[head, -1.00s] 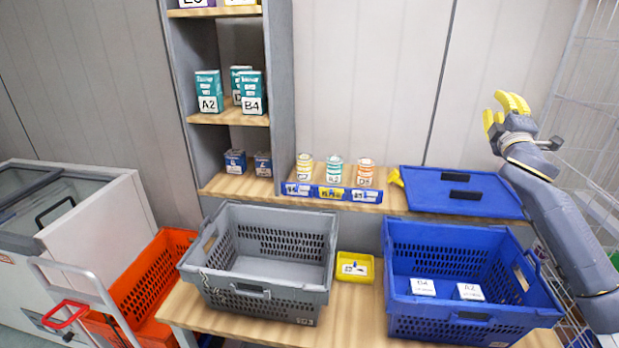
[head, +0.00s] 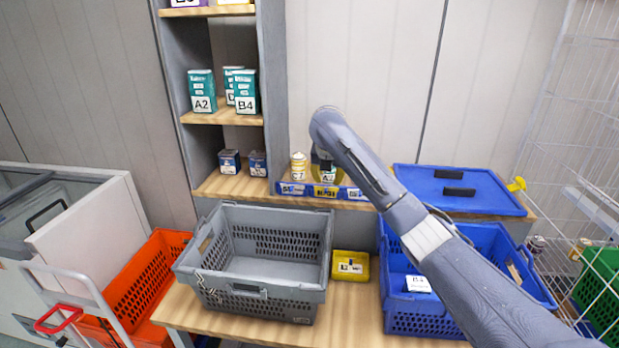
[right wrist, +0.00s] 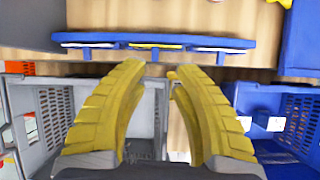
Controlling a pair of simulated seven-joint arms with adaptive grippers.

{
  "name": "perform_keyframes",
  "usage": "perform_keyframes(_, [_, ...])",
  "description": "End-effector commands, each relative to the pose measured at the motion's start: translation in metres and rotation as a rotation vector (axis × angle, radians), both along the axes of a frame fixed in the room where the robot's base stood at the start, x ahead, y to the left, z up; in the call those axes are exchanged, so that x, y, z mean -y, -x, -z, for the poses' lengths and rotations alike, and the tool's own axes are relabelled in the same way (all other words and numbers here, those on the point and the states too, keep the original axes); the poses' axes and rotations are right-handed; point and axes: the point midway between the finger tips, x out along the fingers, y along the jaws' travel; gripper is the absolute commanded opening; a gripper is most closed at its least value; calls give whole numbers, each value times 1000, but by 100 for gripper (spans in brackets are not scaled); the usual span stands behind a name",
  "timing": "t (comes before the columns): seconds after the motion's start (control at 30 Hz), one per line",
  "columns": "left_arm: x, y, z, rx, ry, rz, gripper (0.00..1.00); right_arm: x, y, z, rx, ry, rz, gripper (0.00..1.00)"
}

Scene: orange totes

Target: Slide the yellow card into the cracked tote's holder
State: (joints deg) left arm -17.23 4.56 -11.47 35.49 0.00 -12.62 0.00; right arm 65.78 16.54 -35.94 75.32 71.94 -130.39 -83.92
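The yellow card (head: 326,191) sits in the middle of a blue label rail (head: 290,188) on the shelf's front edge, between paler cards. It also shows in the right wrist view (right wrist: 155,45). The grey tote (head: 215,285) stands on the bench and has jagged crack marks at its front left. Its front has a small holder (head: 248,288). My right gripper (right wrist: 162,74) is open and empty, its yellow fingers pointing toward the rail and apart from it. My left gripper is not in view.
A blue tote (head: 400,320) stands right of a small yellow bin (head: 350,265). An orange tote (head: 150,270) is at left. A green tote (head: 600,290) is behind wire mesh at right.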

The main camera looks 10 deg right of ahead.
Motion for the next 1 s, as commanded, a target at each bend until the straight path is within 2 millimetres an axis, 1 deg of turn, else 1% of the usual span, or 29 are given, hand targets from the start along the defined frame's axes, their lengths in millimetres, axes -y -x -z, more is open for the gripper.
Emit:
perform_keyframes(0.1, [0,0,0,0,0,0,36,-4,2,2,-32,24,-43,27])
perform_keyframes(0.23, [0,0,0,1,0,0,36,-4,1,8,-42,30,-53,27])
perform_keyframes(0.7, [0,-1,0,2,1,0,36,3,-16,41,-38,29,-49,27])
perform_keyframes(1.0, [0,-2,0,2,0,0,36,5,-22,53,-38,29,-51,27])
